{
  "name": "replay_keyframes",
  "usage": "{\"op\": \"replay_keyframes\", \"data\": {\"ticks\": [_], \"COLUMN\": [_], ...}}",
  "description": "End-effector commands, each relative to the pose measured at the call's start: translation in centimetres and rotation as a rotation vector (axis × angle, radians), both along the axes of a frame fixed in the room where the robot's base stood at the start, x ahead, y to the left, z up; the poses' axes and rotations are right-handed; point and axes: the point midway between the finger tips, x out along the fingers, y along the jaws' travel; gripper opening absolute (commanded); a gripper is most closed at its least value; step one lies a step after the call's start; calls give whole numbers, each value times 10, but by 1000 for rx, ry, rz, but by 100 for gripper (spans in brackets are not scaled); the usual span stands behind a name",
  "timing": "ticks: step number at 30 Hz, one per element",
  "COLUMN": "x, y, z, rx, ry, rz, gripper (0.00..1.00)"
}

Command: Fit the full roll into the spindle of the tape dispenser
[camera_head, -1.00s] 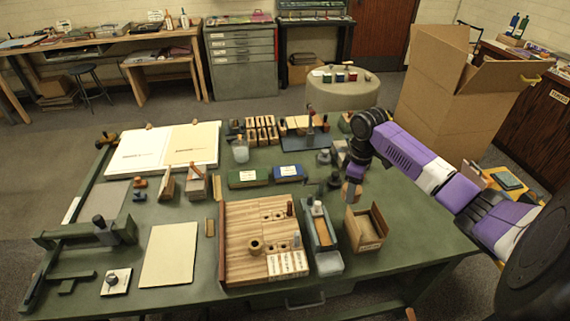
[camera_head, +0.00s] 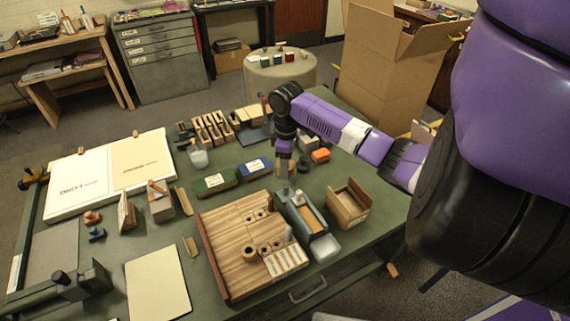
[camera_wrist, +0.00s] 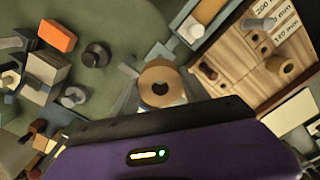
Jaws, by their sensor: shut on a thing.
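My gripper (camera_head: 285,163) is shut on the full roll (camera_wrist: 147,79), a tan ring with a dark core in the wrist view. The long blue-grey body that seems to be the tape dispenser (camera_head: 324,235) lies right of the wooden rack.
The wooden rack (camera_head: 222,238) stands left of the dispenser. An open wooden box (camera_head: 348,203) stands at its right. Green (camera_head: 213,183) and blue (camera_head: 254,169) boxes lie behind the rack. An orange block (camera_head: 320,156) and dark weights lie right of my gripper.

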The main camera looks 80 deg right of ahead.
Motion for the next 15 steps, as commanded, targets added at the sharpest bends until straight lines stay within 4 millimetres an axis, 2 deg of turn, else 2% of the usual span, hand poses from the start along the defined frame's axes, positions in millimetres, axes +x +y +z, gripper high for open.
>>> {"op": "replay_keyframes", "data": {"ticks": [4, 15], "x": [-1, -2], "y": [1, 0], "z": [0, -33], "rx": [2, 2], "ry": [0, 1], "rz": [0, -2], "gripper": [11, 11]}}
